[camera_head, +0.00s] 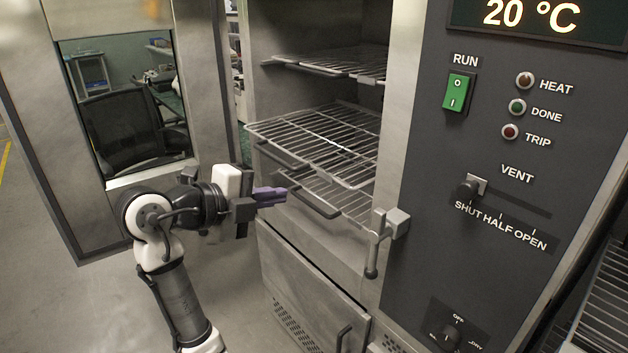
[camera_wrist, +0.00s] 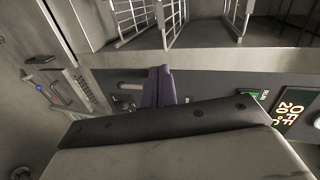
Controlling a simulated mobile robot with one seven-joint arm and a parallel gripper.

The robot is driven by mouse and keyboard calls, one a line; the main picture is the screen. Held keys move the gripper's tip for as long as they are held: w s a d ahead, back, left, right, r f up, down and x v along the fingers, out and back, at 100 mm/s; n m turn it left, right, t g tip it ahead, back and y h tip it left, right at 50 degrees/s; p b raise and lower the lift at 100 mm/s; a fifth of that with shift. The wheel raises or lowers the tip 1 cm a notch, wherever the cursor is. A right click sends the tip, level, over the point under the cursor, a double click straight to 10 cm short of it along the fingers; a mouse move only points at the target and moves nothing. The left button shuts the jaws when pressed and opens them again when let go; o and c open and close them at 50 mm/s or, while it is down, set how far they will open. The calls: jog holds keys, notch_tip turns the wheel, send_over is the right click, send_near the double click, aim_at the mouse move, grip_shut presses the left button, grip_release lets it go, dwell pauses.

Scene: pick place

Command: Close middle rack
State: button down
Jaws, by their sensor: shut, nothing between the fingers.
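The middle rack (camera_head: 318,137) is a wire shelf in the open steel oven, and its front end sticks out past the chamber opening. The top rack (camera_head: 335,62) is above it and the bottom rack (camera_head: 335,196) below, partly hidden by it. My gripper (camera_head: 275,196) is in front of the oven, left of the bottom rack and lower than the middle rack's front edge. Its purple fingers are together and empty, apart from the racks as far as I can see. They also show in the wrist view (camera_wrist: 158,88), with the middle rack (camera_wrist: 173,22) beyond.
The oven door (camera_head: 125,185) with its window stands open on the left. A latch handle (camera_head: 385,240) juts from the frame right of the racks. The control panel (camera_head: 490,200) is further right. A lower cabinet door (camera_head: 310,290) is below the chamber.

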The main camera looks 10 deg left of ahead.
jog(key=m, duration=0.1)
jog(key=p, duration=0.5)
send_near(370, 171)
jog(key=shift+s+a+f, duration=0.35)
jog(key=shift+a+f, duration=0.1)
jog(key=shift+f, duration=0.15)
jog(key=shift+s+a+f, duration=0.4)
jog(key=shift+f, duration=0.2)
jog(key=w+d+b, duration=0.1)
jog(key=w+d, duration=0.1)
jog(key=w, duration=0.1)
jog(key=w+d+b, duration=0.2)
jog(key=w, duration=0.1)
jog(key=w+d+b, duration=0.2)
jog(key=w+d, duration=0.1)
jog(key=shift+w+d+r, duration=0.1)
jog(key=shift+w+d, duration=0.05)
jog(key=shift+w, duration=0.05)
jog(key=shift+s, duration=0.1)
